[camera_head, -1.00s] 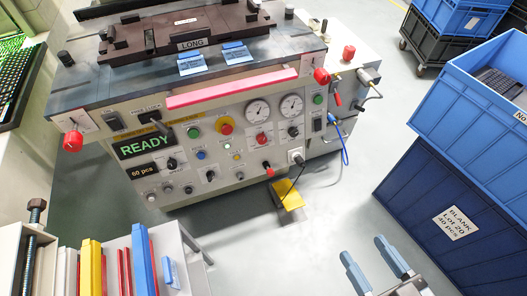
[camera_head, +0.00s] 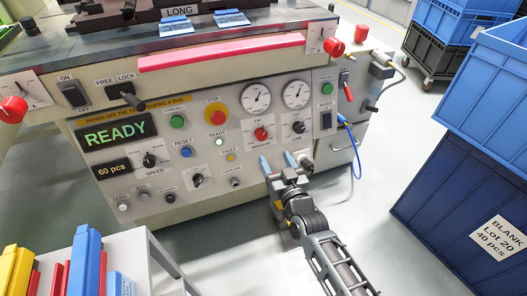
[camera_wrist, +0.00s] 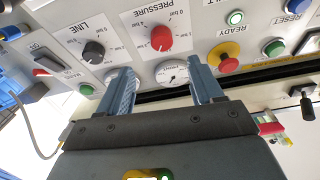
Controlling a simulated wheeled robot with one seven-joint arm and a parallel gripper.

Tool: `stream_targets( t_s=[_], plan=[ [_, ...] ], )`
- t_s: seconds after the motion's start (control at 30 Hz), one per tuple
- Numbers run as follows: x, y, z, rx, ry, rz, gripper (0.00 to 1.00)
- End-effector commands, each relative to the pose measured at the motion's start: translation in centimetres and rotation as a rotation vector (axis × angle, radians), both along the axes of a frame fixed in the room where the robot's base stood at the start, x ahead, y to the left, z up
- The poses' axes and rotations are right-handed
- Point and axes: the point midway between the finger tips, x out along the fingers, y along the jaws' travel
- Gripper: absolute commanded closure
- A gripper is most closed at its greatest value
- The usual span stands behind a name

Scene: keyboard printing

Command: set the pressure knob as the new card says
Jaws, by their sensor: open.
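The pressure knob (camera_head: 261,134) is a small red knob on the machine's front panel, below two round gauges. In the wrist view the red knob (camera_wrist: 162,38) stands beyond my fingertips, under a PRESSURE label with a bar scale. Its exact setting is too small to read. My gripper (camera_head: 278,160) is open and empty, below the knob in the head view. In the wrist view my gripper (camera_wrist: 161,72) has its two blue fingers apart, with a gauge (camera_wrist: 172,73) showing between them.
The black LINE knob (camera_head: 298,127) sits right beside the pressure knob. A red-and-yellow STOP button (camera_head: 217,115) is to its left. A blue hose (camera_head: 352,150) hangs at the machine's right side. Blue crates (camera_head: 460,185) stand at right, and a rack (camera_head: 140,255) at lower left.

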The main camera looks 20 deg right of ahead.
Motion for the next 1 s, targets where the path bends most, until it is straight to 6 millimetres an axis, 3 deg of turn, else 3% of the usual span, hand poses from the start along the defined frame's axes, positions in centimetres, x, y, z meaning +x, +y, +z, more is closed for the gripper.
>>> stream_targets(
  t_s=[0.03,0.33,0.63,1.0],
  plan=[
    [1.1,0.1,-0.5,0.004,-0.005,0.000,0.34],
    [4.1,0.2,-0.4,0.009,-0.012,-0.002,0.34],
    [8.5,0.1,-0.4,0.007,-0.012,-0.002,0.34],
    [10.2,0.0,-0.3,0.008,-0.009,-0.001,0.34]
  ],
)
